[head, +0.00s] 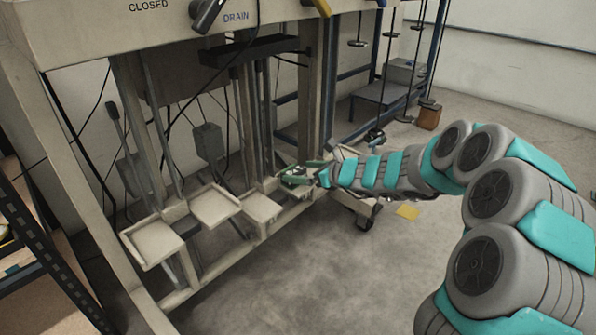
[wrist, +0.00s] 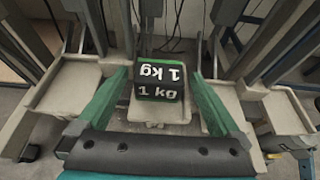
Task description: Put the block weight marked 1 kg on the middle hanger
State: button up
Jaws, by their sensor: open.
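The block weight (wrist: 159,82) is black with green edges and white "1 kg" marks on two faces. It sits on a small pale tray (wrist: 150,113) in the wrist view. My gripper (wrist: 159,76) is open, with a green finger on each side of the block and a narrow gap visible on both sides. In the head view my gripper (head: 300,177) is low at the frame's right end, and the block is hard to make out there. Thin hanging rods with round plates, such as one hanger (head: 404,119), stand at the back right; I cannot tell which is the middle one.
Pale trays (head: 155,243) line the frame's lower front, with upright posts and levers behind them. A grey box (head: 400,70) and a brown block (head: 428,118) are near the hangers. The floor in front is clear.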

jog(key=p+v, duration=0.2)
jog(key=v, duration=0.8)
jog(key=s+a+r+n+g+h, duration=0.1)
jog(key=s+a+n+g, duration=0.2)
jog(key=s+n, duration=0.6)
jog(key=s+a+r+n+g, duration=0.2)
jog(key=s+a+n+g, duration=0.3)
jog(key=s, duration=0.8)
jog(key=s+d+f+n+g+h, duration=0.1)
jog(key=s+d+n+h, duration=0.4)
jog(key=s+d, duration=0.5)
jog(key=s+d+f+n+g+h, duration=0.1)
jog(key=s+d+f+n+h, duration=0.2)
jog(key=s+d+n, duration=0.3)
jog(key=s+d+h, duration=0.1)
jog(key=s+d, duration=0.3)
jog(key=s, duration=0.2)
jog(key=shift+s+f+n+h, duration=0.2)
jog(key=shift+f+n+h, duration=0.1)
jog(key=shift+h, duration=0.1)
